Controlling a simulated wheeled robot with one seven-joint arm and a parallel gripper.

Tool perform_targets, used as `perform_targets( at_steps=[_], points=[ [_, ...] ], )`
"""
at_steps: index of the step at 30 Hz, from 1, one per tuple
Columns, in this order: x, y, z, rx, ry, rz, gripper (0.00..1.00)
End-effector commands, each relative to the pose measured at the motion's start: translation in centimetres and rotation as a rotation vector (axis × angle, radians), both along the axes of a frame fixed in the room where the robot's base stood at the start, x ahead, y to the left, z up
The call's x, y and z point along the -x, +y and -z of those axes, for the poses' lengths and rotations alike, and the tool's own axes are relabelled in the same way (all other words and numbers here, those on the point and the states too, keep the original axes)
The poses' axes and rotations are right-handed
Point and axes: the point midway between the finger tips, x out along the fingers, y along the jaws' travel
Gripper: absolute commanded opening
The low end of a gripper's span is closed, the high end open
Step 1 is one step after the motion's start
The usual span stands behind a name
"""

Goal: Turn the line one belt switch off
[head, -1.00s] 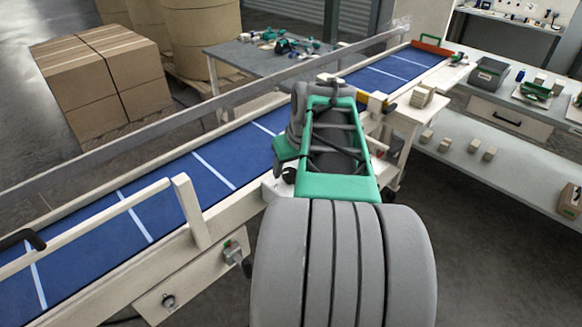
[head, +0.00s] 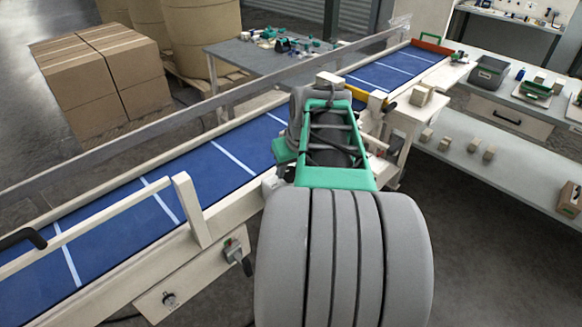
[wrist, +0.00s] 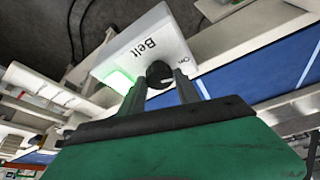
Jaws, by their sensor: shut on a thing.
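The belt switch is a white box (wrist: 165,38) marked "Belt", seen in the wrist view. It has a black round knob (wrist: 160,74), an "On" mark to the knob's right and a lit green lamp (wrist: 122,81) to its left. My gripper (wrist: 160,88) is shut on the knob, with one finger on each side. Which way the knob points is hard to tell. The blue belt (head: 195,175) with white lines runs past behind the arm.
A guard rail (head: 187,210) stands along the near side of the belt. A grey shelf bench (head: 500,165) stands at right. Stacked cartons (head: 100,85) stand behind the belt.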

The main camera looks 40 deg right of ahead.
Motion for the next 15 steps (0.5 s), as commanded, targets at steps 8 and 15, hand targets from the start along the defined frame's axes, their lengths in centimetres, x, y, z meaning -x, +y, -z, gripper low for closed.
perform_targets(
  at_steps=[8,15],
  points=[
    [-0.01,0.01,-0.01,0.0,0.0,0.003,0.0],
    [-0.06,0.08,0.1,0.001,-0.001,0.056,0.0]
  ],
)
